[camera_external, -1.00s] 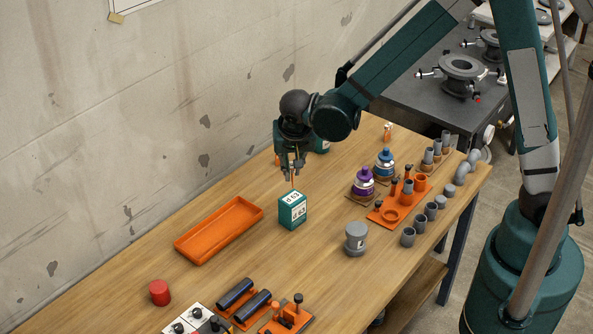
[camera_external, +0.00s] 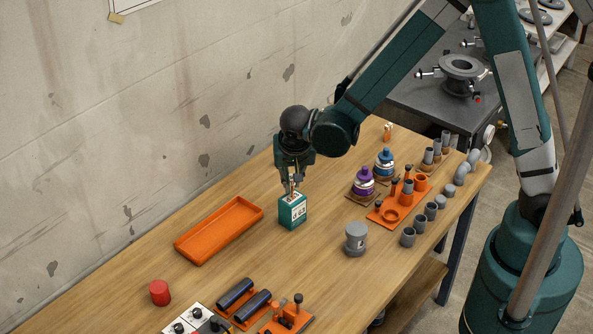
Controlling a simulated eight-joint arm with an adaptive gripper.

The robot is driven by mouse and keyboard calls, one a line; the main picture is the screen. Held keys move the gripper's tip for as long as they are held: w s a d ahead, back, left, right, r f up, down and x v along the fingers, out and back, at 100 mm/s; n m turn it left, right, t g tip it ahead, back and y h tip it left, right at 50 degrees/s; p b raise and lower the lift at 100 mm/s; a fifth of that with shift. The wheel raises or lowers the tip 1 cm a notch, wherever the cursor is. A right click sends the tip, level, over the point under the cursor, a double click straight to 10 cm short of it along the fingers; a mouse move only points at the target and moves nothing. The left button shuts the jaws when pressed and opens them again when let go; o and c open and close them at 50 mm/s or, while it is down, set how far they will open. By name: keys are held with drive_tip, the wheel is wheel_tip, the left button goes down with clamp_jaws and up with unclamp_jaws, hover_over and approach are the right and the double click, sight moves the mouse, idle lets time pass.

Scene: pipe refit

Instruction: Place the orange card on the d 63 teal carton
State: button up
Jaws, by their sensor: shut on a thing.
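The teal carton (camera_external: 292,213) stands upright on the wooden table, with a white label on its front and top. My gripper (camera_external: 293,191) points down right above the carton's top. It is shut on the orange card (camera_external: 292,194), of which only a thin orange sliver shows between the fingers. The card's lower edge is at or very near the carton top; I cannot tell whether they touch. The fingers hide part of the carton's top.
An empty orange tray (camera_external: 219,230) lies left of the carton. A grey jar (camera_external: 356,238) stands to its right. A red cylinder (camera_external: 159,292) is at front left.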

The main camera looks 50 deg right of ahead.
drive_tip(key=shift+f, duration=0.35)
drive_tip(key=o, duration=0.7)
drive_tip(key=shift+r, duration=0.15)
drive_tip(key=shift+p+v, duration=0.35)
drive_tip(key=shift+v, duration=5.7)
drive_tip(key=shift+d, duration=0.15)
drive_tip(key=s+d+r+n+t+y, duration=0.15)
drive_tip(key=s+d+r+n, duration=0.25)
drive_tip(key=s+d+r, duration=0.6)
drive_tip(key=shift+s+d+r+n+t+y, duration=0.35)
drive_tip(key=shift+s+d+r+n, duration=0.6)
drive_tip(key=shift+s, duration=1.55)
drive_tip(key=shift+s+d+r+n+t+y, duration=0.2)
drive_tip(key=shift+s+d+r+n+t, duration=0.65)
drive_tip(key=shift+s, duration=1.6)
drive_tip(key=shift+s+d+r+n+t+y, duration=0.1)
drive_tip(key=shift+s+d+r+n+y, duration=0.2)
drive_tip(key=shift+s+d+r+n, duration=1.45)
